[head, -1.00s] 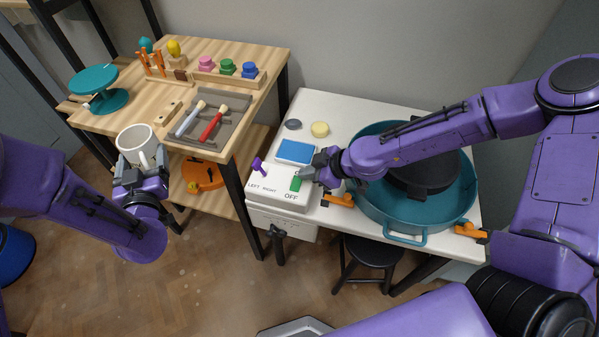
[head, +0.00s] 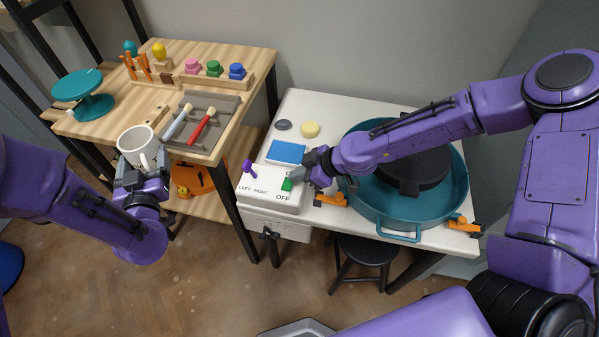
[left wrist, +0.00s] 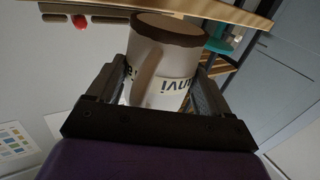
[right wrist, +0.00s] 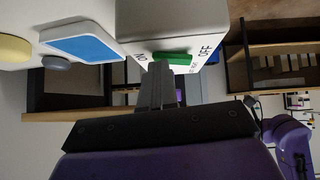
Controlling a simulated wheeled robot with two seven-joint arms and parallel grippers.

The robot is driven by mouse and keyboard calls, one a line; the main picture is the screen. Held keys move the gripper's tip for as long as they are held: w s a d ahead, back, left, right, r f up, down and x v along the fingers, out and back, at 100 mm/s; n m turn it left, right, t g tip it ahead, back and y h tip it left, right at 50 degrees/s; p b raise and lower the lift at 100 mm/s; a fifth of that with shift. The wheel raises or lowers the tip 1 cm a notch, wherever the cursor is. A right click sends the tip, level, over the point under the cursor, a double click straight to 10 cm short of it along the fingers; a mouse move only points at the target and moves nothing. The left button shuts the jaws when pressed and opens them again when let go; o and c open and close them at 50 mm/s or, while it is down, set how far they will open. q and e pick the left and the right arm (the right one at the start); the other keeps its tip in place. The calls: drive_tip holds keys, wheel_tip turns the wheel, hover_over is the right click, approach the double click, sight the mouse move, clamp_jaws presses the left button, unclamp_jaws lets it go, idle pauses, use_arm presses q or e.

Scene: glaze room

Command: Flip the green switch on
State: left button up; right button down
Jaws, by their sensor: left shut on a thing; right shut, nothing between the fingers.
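The green switch (head: 287,184) is on the white control box (head: 262,204), between its ON and OFF labels. In the right wrist view the green switch (right wrist: 172,58) shows just beyond my fingertips; I cannot tell whether they touch it or which way it is thrown. My right gripper (head: 307,172) is shut and empty, beside the switch on its right. My left gripper (head: 143,180) is shut on a white mug (head: 136,145), held upright near the wooden table. The mug (left wrist: 165,65) fills the jaws in the left wrist view, its lettering upside down there.
A purple LEFT/RIGHT switch (head: 249,169) is on the same box. A blue pad (head: 287,152), a grey disc (head: 283,125) and a yellow disc (head: 310,129) lie behind. A teal basin (head: 400,237) with orange clamps stands right, under my right arm. A tool tray (head: 215,103) sits left.

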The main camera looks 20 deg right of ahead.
sight(137, 151)
use_arm(q)
drive_tip(key=shift+r, duration=0.2)
use_arm(e)
drive_tip(key=shift+s+a+r, duration=0.2)
drive_tip(key=shift+s, duration=0.2)
